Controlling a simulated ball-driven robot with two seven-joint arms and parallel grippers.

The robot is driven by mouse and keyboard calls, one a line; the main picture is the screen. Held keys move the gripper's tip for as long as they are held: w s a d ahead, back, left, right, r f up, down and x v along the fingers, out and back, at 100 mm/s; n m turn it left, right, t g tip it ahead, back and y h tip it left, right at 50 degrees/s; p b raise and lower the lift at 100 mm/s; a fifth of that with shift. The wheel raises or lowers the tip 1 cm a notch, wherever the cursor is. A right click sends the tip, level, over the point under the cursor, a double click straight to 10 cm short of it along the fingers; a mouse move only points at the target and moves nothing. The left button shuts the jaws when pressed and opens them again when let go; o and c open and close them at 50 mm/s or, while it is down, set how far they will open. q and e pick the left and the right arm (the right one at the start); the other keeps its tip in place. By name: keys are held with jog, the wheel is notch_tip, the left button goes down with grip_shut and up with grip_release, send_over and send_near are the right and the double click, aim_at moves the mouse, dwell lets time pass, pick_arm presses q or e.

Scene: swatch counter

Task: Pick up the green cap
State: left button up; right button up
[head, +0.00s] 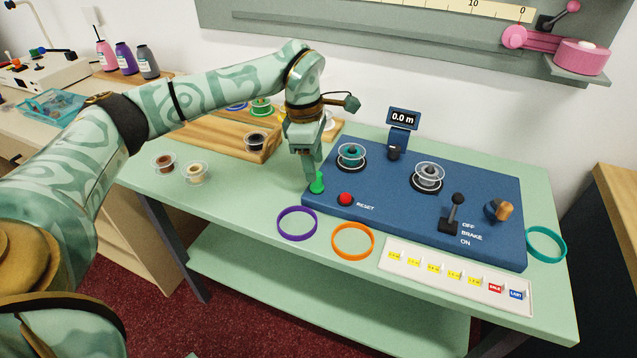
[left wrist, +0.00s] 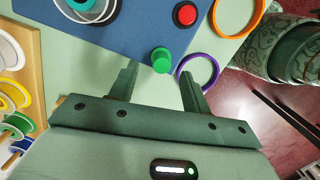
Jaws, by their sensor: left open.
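The green cap (head: 317,183) is a small upright piece at the left front corner of the blue console (head: 400,205), beside the red reset button (head: 345,199). My left gripper (head: 311,172) points down right over the cap and partly hides it in the head view. In the left wrist view the gripper (left wrist: 160,76) is open, and the cap (left wrist: 161,60) shows between and slightly beyond its fingertips. I see no clear contact between the fingers and the cap. My right gripper is in neither view.
A purple ring (head: 297,223) and an orange ring (head: 353,240) lie in front of the console. A teal ring (head: 546,244) lies at its right. A wooden rack (head: 220,128) with spools stands behind my left gripper. A white label strip (head: 460,276) lies in front.

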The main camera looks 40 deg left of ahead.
aim_at(318, 186)
pick_arm(q)
jog(key=f, duration=0.1)
jog(key=f+b, duration=0.1)
jog(key=f, duration=0.2)
jog(key=shift+w+d+f, duration=0.1)
jog(key=shift+w+d, duration=0.05)
jog(key=shift+d, duration=0.2)
jog(key=shift+r, duration=0.2)
jog(key=c, duration=1)
jog(key=shift+c, duration=0.2)
